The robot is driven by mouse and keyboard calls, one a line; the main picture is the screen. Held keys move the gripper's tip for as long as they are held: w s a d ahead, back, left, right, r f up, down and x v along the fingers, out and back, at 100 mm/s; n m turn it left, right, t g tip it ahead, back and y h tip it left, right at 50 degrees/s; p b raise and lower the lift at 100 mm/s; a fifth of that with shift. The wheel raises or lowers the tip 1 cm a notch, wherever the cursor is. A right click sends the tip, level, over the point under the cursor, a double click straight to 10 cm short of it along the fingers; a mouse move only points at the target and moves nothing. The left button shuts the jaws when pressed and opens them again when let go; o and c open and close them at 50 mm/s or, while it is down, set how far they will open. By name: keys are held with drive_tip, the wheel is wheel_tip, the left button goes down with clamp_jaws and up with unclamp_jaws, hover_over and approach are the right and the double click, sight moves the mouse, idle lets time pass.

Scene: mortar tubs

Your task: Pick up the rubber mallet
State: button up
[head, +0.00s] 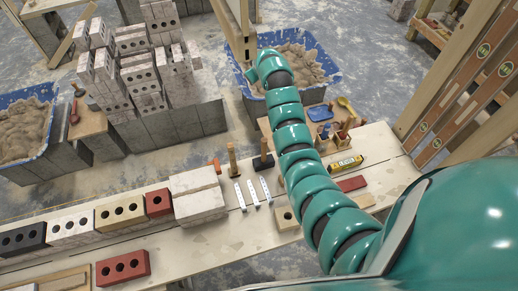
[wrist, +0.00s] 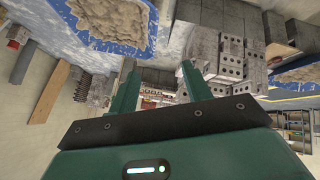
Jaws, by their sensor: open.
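The rubber mallet (head: 263,162) stands on the long bench in the head view, black head down and wooden handle up, just left of my arm. A second wooden-handled tool (head: 232,158) stands to its left. My arm reaches past the mallet toward the far tub, and its end is well beyond the bench. In the wrist view my gripper (wrist: 158,85) has two teal fingers spread apart with nothing between them. I cannot make out the mallet in the wrist view.
Stacked grey blocks (head: 192,207) and coloured bricks line the bench to the left. Flat metal pieces (head: 252,191) lie before the mallet. A yellow level (head: 346,164) lies right of my arm. A blue mortar tub (head: 322,60) and a brick pile (head: 145,70) stand behind.

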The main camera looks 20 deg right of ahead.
drive_tip(key=s+a+f+n+g, duration=0.1)
drive_tip(key=s+f+g, duration=0.3)
drive_tip(key=s+f, duration=0.25)
drive_tip(key=n+g, duration=0.1)
drive_tip(key=g, duration=0.3)
hover_over(264, 145)
wheel_tip(264, 145, down, 2)
drive_tip(key=f+b, duration=0.6)
drive_tip(key=f, duration=0.1)
drive_tip(key=w+f+b, duration=0.1)
drive_tip(key=f+b, duration=0.2)
drive_tip(key=shift+d+f+b, duration=0.15)
drive_tip(key=shift+f+b, duration=0.05)
drive_tip(key=shift+b, duration=0.15)
drive_tip(key=shift+w+d+f+p, duration=0.1)
drive_tip(key=shift+w+f+p, duration=0.05)
drive_tip(key=shift+f+p, duration=1.85)
drive_tip(key=shift+f, duration=1.5)
clamp_jaws()
